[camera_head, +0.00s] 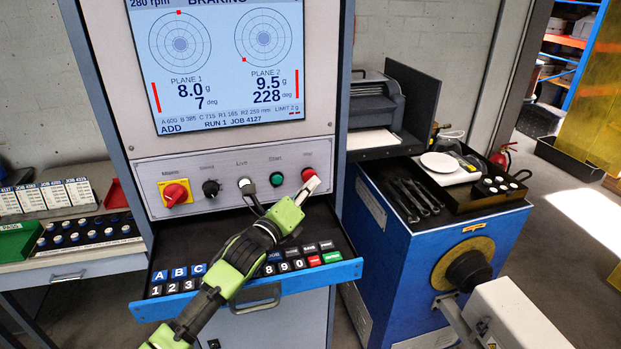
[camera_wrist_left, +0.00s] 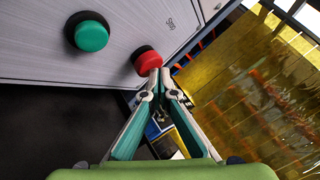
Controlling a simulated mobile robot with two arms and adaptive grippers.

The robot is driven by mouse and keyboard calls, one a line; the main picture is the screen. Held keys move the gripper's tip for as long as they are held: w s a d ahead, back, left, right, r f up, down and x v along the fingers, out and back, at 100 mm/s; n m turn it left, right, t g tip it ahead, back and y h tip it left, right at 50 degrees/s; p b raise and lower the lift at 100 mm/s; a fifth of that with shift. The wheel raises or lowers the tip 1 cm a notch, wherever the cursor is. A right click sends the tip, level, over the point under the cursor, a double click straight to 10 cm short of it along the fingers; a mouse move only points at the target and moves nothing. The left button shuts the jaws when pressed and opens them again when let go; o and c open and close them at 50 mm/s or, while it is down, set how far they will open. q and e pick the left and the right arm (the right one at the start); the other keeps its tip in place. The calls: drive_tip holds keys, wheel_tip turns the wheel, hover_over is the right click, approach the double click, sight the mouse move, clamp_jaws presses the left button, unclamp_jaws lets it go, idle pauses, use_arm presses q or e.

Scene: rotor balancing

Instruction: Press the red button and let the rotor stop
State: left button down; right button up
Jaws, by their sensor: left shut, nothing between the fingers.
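The red stop button (camera_head: 308,173) is at the right end of the control row under the screen. My left gripper (camera_head: 311,186) reaches up across the keyboard drawer, its fingers shut and empty, tips at the button. In the left wrist view, the closed fingertips (camera_wrist_left: 157,80) overlap the lower right of the red button (camera_wrist_left: 147,60); they look in contact, but I cannot tell how far it is pressed. The screen (camera_head: 220,65) reads 280 rpm and a partly cut-off "BRAKING". I cannot make out the rotor clearly. My right gripper is not in view.
The green start button (camera_head: 277,179) is just left of the red one. A red-and-yellow main switch (camera_head: 175,193) sits further left. The open keyboard drawer (camera_head: 345,271) juts out below. A blue cabinet (camera_head: 385,240) with a tool tray stands right.

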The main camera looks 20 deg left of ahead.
use_arm(q)
drive_tip(key=shift+s+d, duration=0.3)
drive_tip(key=shift+s, duration=0.25)
drive_tip(key=s+d+p, duration=0.1)
drive_tip(key=s, duration=0.1)
drive_tip(key=s+d+p, duration=0.1)
drive_tip(key=s+d, duration=0.1)
idle(0.3)
drive_tip(key=shift+s+f, duration=0.1)
idle(0.5)
